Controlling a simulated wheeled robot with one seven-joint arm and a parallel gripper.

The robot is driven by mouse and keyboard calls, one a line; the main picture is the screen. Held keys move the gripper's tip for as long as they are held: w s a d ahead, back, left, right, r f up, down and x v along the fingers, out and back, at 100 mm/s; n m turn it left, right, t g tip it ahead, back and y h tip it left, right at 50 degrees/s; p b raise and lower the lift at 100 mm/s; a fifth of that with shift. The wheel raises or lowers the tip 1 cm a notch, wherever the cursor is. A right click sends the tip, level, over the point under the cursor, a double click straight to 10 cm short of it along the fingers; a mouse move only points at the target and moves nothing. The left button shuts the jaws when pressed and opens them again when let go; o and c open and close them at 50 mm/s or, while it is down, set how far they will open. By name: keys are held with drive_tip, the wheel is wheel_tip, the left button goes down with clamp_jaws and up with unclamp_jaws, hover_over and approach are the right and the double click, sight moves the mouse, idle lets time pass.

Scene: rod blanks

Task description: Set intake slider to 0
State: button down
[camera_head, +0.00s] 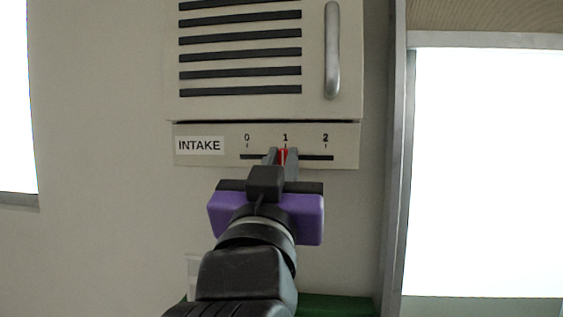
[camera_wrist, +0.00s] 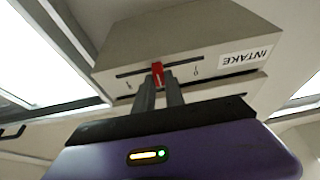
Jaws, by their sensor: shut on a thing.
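The intake slider is a red knob (camera_head: 283,155) in a dark horizontal slot on a beige panel (camera_head: 348,146) labelled INTAKE. The scale reads 0 at the left, 1 in the middle and 2 at the right. The knob stands at about the 1 mark. My gripper (camera_head: 281,157) is shut on the red knob, with one finger on each side of it. The wrist view, where the label is upside down, also shows the knob (camera_wrist: 157,70) between the fingers. The fingers hide part of the slot and knob.
Above the panel is a vent unit with dark slats (camera_head: 240,52) and a grey vertical handle (camera_head: 332,50). A metal-framed bright window (camera_head: 485,170) is at the right. A green surface (camera_head: 335,305) lies below, with a pale translucent container (camera_head: 192,268) partly behind my arm.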

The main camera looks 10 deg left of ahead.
sight(244, 147)
drive_tip(key=a+b, duration=0.3)
drive_tip(key=a, duration=0.3)
drive_tip(key=shift+f, duration=0.1)
drive_tip(key=shift+a, duration=0.25)
drive_tip(key=c, duration=1.4)
unclamp_jaws()
drive_tip(key=shift+a, duration=0.15)
drive_tip(key=shift+w, duration=0.1)
